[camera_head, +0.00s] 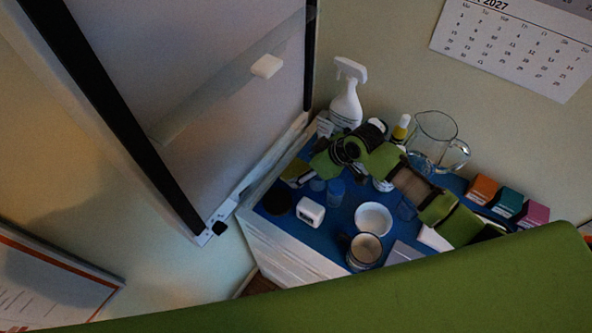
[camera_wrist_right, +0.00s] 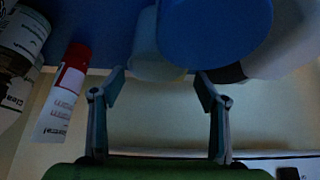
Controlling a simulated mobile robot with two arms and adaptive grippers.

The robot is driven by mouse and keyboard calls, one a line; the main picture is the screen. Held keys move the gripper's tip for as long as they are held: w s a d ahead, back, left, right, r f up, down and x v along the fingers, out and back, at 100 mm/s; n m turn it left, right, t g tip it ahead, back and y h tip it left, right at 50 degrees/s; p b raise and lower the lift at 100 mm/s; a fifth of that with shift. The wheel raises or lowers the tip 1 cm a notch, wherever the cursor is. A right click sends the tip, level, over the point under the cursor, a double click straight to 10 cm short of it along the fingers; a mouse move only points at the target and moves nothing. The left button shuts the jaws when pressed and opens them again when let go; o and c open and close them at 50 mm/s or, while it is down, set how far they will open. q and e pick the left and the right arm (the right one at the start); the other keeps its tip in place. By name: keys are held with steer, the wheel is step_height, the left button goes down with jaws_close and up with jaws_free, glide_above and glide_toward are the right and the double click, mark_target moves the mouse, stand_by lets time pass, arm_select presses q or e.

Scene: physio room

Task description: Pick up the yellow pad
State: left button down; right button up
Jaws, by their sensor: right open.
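My right arm reaches over the blue table top from the right. Its gripper (camera_head: 308,180) hangs over the far left part of the table. In the right wrist view the gripper (camera_wrist_right: 161,78) is open, its two fingers wide apart with nothing between them. A small dull yellow-olive patch (camera_head: 294,170) shows beside the gripper in the head view; it may be the yellow pad, but it is dark and partly hidden. No yellow pad can be made out in the wrist view. My left gripper is not in view.
A spray bottle (camera_head: 345,98) and glass jug (camera_head: 432,139) stand behind my arm. A white box (camera_head: 311,212), white bowl (camera_head: 373,218) and mug (camera_head: 364,251) stand in front. Orange (camera_head: 482,189), teal and pink boxes are right. A red-capped tube (camera_wrist_right: 62,98) lies near the fingers.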

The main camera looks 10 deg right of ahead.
mark_target(298, 171)
steer(key=shift+x, duration=1.7)
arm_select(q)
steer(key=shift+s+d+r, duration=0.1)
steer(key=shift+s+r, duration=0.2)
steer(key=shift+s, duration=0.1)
arm_select(e)
steer(key=shift+r, duration=0.1)
steer(key=c, duration=0.7)
steer(key=shift+c, duration=0.2)
steer(key=shift+r, duration=0.1)
